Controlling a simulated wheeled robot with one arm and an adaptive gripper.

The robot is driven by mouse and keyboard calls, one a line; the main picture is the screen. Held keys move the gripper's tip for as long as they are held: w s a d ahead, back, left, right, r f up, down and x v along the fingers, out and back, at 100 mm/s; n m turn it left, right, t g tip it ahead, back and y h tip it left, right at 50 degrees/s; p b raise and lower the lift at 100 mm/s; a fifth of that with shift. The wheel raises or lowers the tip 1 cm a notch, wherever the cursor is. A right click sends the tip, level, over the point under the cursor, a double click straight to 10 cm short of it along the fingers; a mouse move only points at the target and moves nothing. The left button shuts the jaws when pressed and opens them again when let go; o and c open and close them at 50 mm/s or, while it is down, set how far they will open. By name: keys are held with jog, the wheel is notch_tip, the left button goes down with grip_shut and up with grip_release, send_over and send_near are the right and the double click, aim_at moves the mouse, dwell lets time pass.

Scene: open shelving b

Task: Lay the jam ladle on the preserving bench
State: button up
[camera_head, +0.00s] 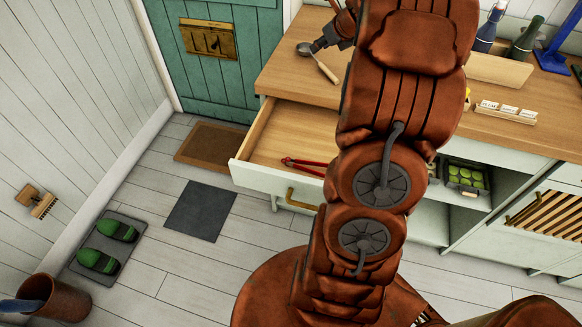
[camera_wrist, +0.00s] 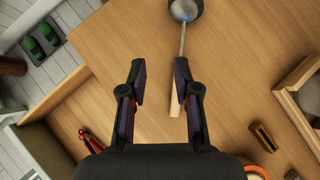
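The jam ladle has a dark metal bowl and a pale wooden handle (camera_head: 328,72). It lies flat on the wooden bench top (camera_head: 292,75), near its left end. In the wrist view the ladle's bowl (camera_wrist: 185,9) is at the top and its handle points down toward my gripper. My gripper (camera_head: 324,43) is just over the bench beside the ladle. In the wrist view my gripper (camera_wrist: 161,80) is open, its fingers apart with nothing clamped. The handle's end shows between the fingers, close to the right one, and appears to lie below them.
An open drawer (camera_head: 240,176) juts out below the bench and holds red-handled tongs (camera_head: 304,166). A small label rack (camera_head: 505,112), a wooden tray (camera_head: 498,70) and bottles (camera_head: 489,28) stand to the right on the bench. Bare bench top surrounds the ladle.

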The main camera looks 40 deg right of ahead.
jog(key=s+a+n+g+y, duration=0.2)
jog(key=s+a+n, duration=0.2)
jog(key=a+n, duration=0.8)
jog(key=s+a+n+g+y, duration=0.2)
jog(key=s+a+n+g, duration=0.3)
jog(key=a, duration=1.4)
jog(key=s+a+f+n+g+h, duration=0.1)
jog(key=s+a+n, duration=0.3)
jog(key=s+n, duration=0.5)
jog(key=s+a+n+g+h, duration=0.2)
jog(key=s+a+n, duration=0.2)
jog(key=s+n, duration=0.6)
jog(key=shift+s+f, duration=0.35)
jog(key=shift+s, duration=2.35)
